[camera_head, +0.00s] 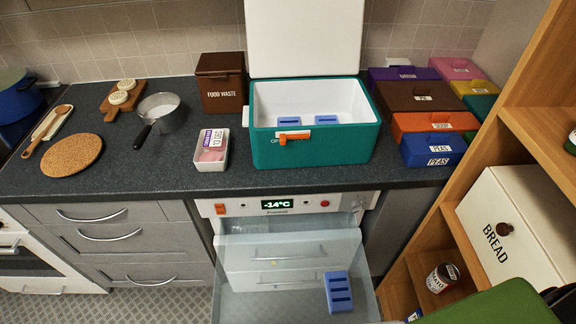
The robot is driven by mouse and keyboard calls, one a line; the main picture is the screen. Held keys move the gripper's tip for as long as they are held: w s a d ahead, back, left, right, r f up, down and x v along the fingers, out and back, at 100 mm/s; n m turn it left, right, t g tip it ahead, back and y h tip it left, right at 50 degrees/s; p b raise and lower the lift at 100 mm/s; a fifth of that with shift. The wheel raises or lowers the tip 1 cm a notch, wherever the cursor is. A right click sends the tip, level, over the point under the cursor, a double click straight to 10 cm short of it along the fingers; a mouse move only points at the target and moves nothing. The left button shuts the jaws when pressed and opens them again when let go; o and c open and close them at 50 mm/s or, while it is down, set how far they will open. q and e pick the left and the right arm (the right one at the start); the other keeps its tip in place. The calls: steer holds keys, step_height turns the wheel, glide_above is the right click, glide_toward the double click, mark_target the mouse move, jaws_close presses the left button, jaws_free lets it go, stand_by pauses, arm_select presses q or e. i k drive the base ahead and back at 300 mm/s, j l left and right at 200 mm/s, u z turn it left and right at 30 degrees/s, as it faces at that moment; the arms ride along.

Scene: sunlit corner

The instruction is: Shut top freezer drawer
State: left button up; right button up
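The freezer (287,205) is built in under the counter, with a lit display reading -14°C and its inside exposed. A clear, pale drawer (240,305) appears pulled out toward me, running off the bottom edge, so its front is out of view. A blue slotted block (339,291) lies in it at the right. Pale drawer fronts with handles (285,254) show behind or through the clear plastic; I cannot tell which. Neither of my grippers is in view.
A teal cool box (315,153) with its lid up stands on the counter (330,178) above. A wooden shelf (440,205) with a bread box (510,235) closes in on the right. A green flat object (490,306) is at the lower right. Grey drawers (110,235) stand left.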

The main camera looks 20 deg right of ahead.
mark_target(221, 254)
steer(key=k+z, duration=0.45)
steer(key=k, duration=0.4)
